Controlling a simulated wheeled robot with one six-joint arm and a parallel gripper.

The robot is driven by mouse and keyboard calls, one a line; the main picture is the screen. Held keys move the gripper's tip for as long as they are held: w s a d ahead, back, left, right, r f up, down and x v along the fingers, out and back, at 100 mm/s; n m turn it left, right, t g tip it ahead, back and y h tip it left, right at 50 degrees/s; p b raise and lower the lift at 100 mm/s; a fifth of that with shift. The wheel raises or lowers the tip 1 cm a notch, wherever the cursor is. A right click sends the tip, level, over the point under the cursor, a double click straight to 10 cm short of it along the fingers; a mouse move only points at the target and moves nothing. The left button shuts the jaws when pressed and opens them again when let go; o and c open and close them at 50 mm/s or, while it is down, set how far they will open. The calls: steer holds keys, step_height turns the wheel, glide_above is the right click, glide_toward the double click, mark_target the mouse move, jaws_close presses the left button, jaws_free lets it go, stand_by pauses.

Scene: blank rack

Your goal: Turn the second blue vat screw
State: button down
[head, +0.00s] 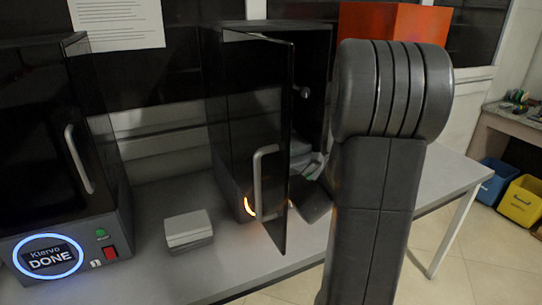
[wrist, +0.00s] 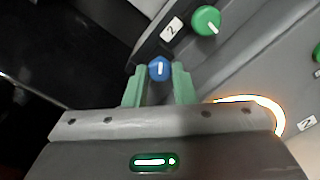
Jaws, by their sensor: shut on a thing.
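In the wrist view, a blue vat screw (wrist: 159,69) with a white line on its top sits between the green fingers of my gripper (wrist: 159,77). The fingers are shut on it from both sides. The white line points nearly straight up and down in the picture. A green knob (wrist: 206,20) with a white line is close by, beside a label marked 2 (wrist: 172,29). In the head view, the middle machine (head: 228,120) has its dark door (head: 270,100) standing open. My own arm hides much of the opening, and the screw and fingers cannot be made out there.
A closed machine (head: 60,150) at the left shows DONE in a blue ring. A grey block (head: 188,228) lies on the table (head: 160,272) between the machines. The open door stands left of my arm. An orange box (head: 395,22) is behind. Blue and yellow bins (head: 521,200) stand at the right.

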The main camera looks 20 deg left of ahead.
steer(key=m+p, duration=0.3)
steer(key=m, duration=0.2)
steer(key=shift+r+m, duration=0.15)
steer(key=shift+m, duration=0.15)
steer(key=m+p, duration=0.4)
steer(key=m, duration=0.2)
steer(key=shift+p, duration=0.35)
steer(key=m+p, duration=0.2)
steer(key=m, duration=0.1)
steer(key=shift+m, duration=0.4)
steer(key=m+p, duration=0.3)
steer(key=m, duration=0.1)
steer(key=shift+r+m+p, duration=0.1)
steer(key=shift+m+p, duration=0.2)
steer(key=shift+p, duration=0.1)
steer(key=m+p, duration=0.2)
steer(key=p, duration=0.1)
steer(key=shift+m+p, duration=0.7)
steer(key=shift+p, duration=0.05)
steer(key=shift+f, duration=0.2)
steer(key=c, duration=1.2)
jaws_free()
steer(key=shift+c, duration=0.2)
